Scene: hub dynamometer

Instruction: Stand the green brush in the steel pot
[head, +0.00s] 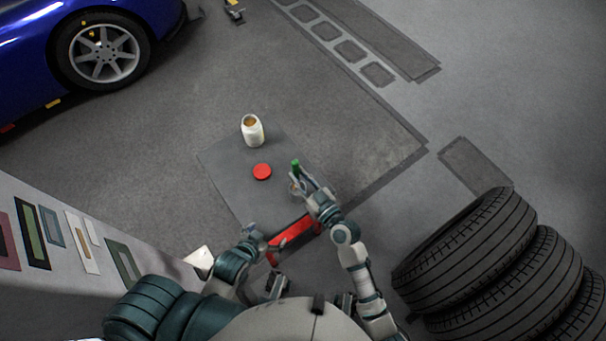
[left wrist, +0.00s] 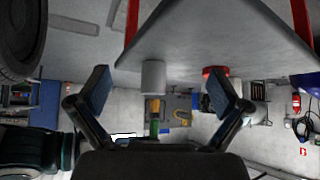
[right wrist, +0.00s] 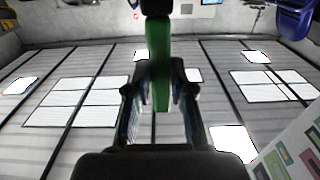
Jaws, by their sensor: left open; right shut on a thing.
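The green brush (head: 295,165) is in my right gripper (head: 302,179), which is shut on its green handle. In the right wrist view the brush (right wrist: 160,75) runs between the fingers, with a dark part at the picture's top. The steel pot (head: 293,188) is largely hidden by my right gripper. In the upside-down left wrist view the pot (left wrist: 153,77) stands on the table, and the brush (left wrist: 154,125) lines up above its mouth, brown end toward it. I cannot tell whether that end is inside. My left gripper (head: 258,240) is open and empty near the table's near edge.
A red lid (head: 262,171) lies on the grey table (head: 225,165) left of the pot. A white jar (head: 253,132) stands farther back. Stacked tyres (head: 465,250) are at the right; a blue car (head: 40,50) is at the far left. The table's left part is clear.

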